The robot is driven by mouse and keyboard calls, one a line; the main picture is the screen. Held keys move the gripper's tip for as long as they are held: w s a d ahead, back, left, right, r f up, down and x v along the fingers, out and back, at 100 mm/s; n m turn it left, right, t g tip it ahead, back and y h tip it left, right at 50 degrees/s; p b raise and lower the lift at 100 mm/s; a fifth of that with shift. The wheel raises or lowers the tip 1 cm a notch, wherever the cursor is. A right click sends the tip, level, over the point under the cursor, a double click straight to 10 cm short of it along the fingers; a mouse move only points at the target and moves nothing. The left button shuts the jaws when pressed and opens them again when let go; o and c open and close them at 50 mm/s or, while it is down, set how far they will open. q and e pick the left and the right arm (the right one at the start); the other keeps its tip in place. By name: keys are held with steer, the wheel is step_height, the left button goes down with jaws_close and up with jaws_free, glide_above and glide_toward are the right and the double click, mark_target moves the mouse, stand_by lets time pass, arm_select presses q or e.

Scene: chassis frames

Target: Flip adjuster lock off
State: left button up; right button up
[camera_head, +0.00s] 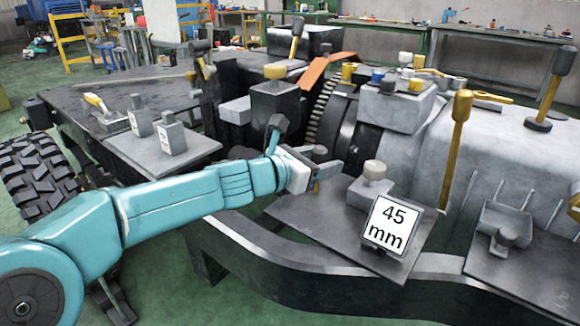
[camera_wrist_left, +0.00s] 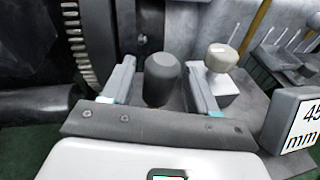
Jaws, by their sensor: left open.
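My left gripper (camera_head: 330,168) reaches in from the left over the machine frame, its fingers apart. In the left wrist view its two fingers (camera_wrist_left: 159,82) stand on either side of a dark rounded knob (camera_wrist_left: 163,75). I cannot tell whether they touch it. Just right of the fingers is a grey block with a pale knob (camera_head: 375,170), also in the left wrist view (camera_wrist_left: 222,57). In front of that block a white sign reading 45 mm (camera_head: 388,226) stands tilted on a grey plate. No part is marked as the adjuster lock, so I cannot tell which it is. My right gripper is out of view.
A tall yellow-handled lever (camera_head: 461,120) rises to the right of the sign. A toothed ring (camera_head: 322,108) stands behind my gripper. Grey labelled blocks (camera_head: 171,137) sit on a plate at left. A dark curved frame rail (camera_head: 290,255) runs along the front.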

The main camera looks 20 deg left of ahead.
arm_select(q)
steer(key=p+v, duration=0.2)
steer(key=v, duration=1.2)
steer(key=shift+s+a, duration=0.2)
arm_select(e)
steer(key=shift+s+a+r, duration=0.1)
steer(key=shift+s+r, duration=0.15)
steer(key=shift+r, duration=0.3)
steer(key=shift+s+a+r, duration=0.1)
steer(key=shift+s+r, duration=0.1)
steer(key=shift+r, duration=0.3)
arm_select(q)
steer(key=shift+f, duration=0.1)
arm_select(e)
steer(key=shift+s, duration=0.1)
